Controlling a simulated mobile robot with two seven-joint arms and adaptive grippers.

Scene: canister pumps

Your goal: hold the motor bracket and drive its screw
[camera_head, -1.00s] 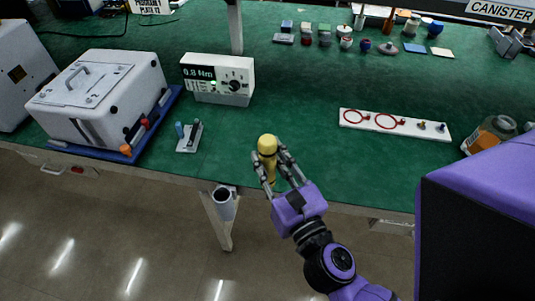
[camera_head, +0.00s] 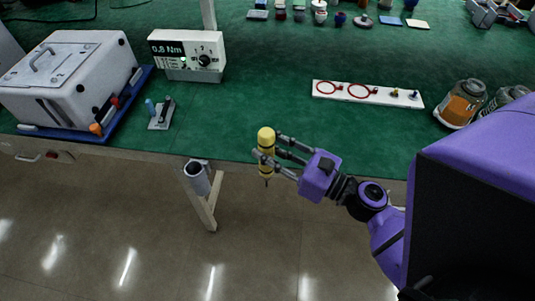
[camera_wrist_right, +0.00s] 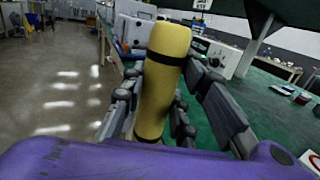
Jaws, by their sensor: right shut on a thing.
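My right gripper (camera_head: 274,160) is shut on a yellow screwdriver (camera_head: 265,140) with dark bands. The tool is upright with its thin bit pointing down, just off the table's front edge over the floor. The right wrist view shows the fingers around the yellow handle (camera_wrist_right: 165,75); the bit is hidden there. No motor bracket can be told apart for certain; a small grey metal piece with a dark lever (camera_head: 161,115) lies on the table left of the gripper. My left gripper is not in view.
A white box (camera_head: 70,80) sits on a blue tray (camera_head: 118,112) at the left. A 0.8 Nm controller (camera_head: 187,52) stands behind. A white strip with red rings (camera_head: 365,93) and jars (camera_head: 461,103) are at the right. An empty tube holder (camera_head: 196,178) hangs at the table edge.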

